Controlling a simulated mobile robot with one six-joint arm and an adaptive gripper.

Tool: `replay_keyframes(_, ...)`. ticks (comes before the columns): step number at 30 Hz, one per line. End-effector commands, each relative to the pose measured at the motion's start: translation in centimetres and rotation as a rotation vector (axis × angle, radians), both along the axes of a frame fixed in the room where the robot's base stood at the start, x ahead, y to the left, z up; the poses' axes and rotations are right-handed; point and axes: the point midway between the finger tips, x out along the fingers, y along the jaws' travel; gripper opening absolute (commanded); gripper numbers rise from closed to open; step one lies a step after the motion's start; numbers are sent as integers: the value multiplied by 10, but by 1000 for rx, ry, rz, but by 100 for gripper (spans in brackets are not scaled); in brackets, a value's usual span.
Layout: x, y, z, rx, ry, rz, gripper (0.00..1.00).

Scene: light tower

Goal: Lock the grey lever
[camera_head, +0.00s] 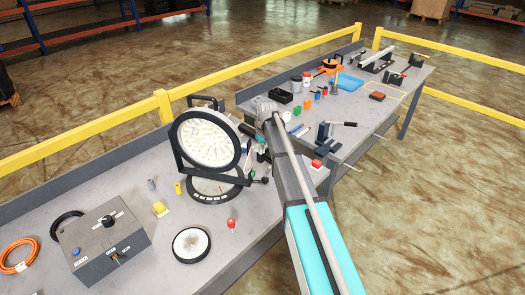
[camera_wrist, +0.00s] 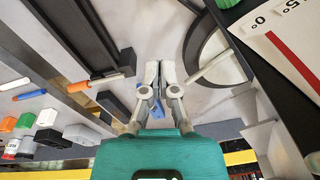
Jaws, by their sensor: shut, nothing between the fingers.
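The round lamp head (camera_head: 208,140) stands tilted in its black frame on the bench, left of my arm. In the wrist view, a pale grey rod (camera_wrist: 208,66) that may be the grey lever lies beside a dark curved ring (camera_wrist: 192,42). I cannot tell its lock position. My gripper (camera_wrist: 151,66) is shut and empty, its fingertips left of the rod and apart from it in the picture. In the head view my arm mostly hides the gripper and the lamp's right side. A white angle scale with a red line (camera_wrist: 290,55) shows at right in the wrist view.
A grey control box (camera_head: 103,238), a round white-topped disc (camera_head: 191,244) and a red knob (camera_head: 231,224) are on the near bench. Tools and coloured blocks crowd the far bench, including a blue tray (camera_head: 347,82). Yellow rails (camera_head: 110,122) run behind.

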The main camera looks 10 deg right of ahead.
Motion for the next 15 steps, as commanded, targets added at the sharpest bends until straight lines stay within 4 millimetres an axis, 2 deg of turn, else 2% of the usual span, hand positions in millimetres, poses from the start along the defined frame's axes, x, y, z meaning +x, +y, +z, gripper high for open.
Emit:
replay_keyframes(1,0,0,-8,0,0,0,0)
replay_keyframes(13,2,3,-39,0,0,-1,0)
replay_keyframes(15,-10,-1,-41,0,0,-2,0)
